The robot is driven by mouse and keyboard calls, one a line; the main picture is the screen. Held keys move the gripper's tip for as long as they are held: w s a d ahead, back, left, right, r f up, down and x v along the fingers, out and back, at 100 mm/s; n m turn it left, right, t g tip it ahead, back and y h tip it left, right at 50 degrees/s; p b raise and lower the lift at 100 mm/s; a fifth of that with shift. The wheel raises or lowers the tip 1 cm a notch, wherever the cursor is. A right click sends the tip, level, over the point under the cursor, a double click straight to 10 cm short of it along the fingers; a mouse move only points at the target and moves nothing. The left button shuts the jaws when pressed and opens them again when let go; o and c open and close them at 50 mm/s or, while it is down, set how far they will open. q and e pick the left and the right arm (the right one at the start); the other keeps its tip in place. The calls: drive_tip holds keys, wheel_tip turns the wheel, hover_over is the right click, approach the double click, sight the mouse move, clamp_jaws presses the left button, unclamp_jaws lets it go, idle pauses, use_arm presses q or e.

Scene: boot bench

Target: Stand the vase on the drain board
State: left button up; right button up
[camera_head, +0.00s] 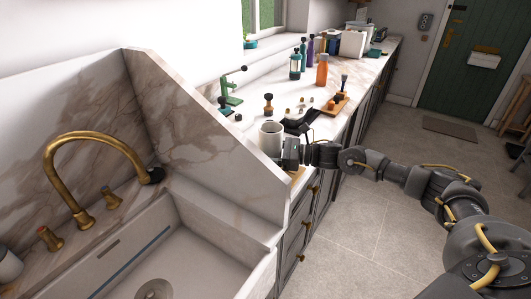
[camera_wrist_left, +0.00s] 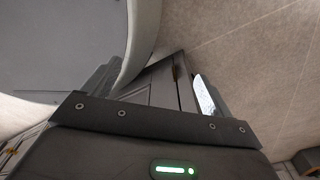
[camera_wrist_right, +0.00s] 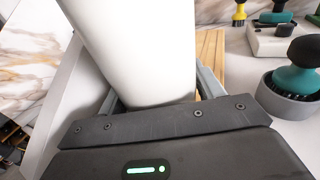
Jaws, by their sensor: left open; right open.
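A white, open-topped cylindrical vessel, which I take to be the vase (camera_head: 269,137), is on the marble counter just behind the sink's splash panel. My right gripper (camera_head: 292,151) is beside it. In the right wrist view the vase (camera_wrist_right: 140,40) lies between the open fingers of my right gripper (camera_wrist_right: 160,88); I cannot tell whether they touch it. A slatted wooden board (camera_wrist_right: 211,52), perhaps the drain board, shows behind the vase and is partly hidden by it.
The sink (camera_head: 215,240) with a brass tap (camera_head: 75,150) fills the near left. A tall marble panel (camera_head: 190,130) separates it from the counter. A green stand (camera_head: 230,98), an orange bottle (camera_head: 322,71) and a wooden tray (camera_head: 335,105) crowd the counter.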

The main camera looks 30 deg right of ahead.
drive_tip(key=b+v, duration=0.3)
drive_tip(key=v, duration=0.7)
drive_tip(key=shift+s+d+f+b, duration=0.15)
drive_tip(key=shift+d+b, duration=0.1)
drive_tip(key=shift+b, duration=0.15)
drive_tip(key=shift+s+d, duration=0.4)
drive_tip(key=shift+d, duration=0.1)
drive_tip(key=shift+r, duration=0.25)
use_arm(q)
drive_tip(key=f, duration=0.1)
drive_tip(key=a+f, duration=0.1)
drive_tip(key=f, duration=0.1)
drive_tip(key=shift+w+a+f, duration=0.15)
drive_tip(key=shift+a+f, duration=0.1)
drive_tip(key=shift+d, duration=0.15)
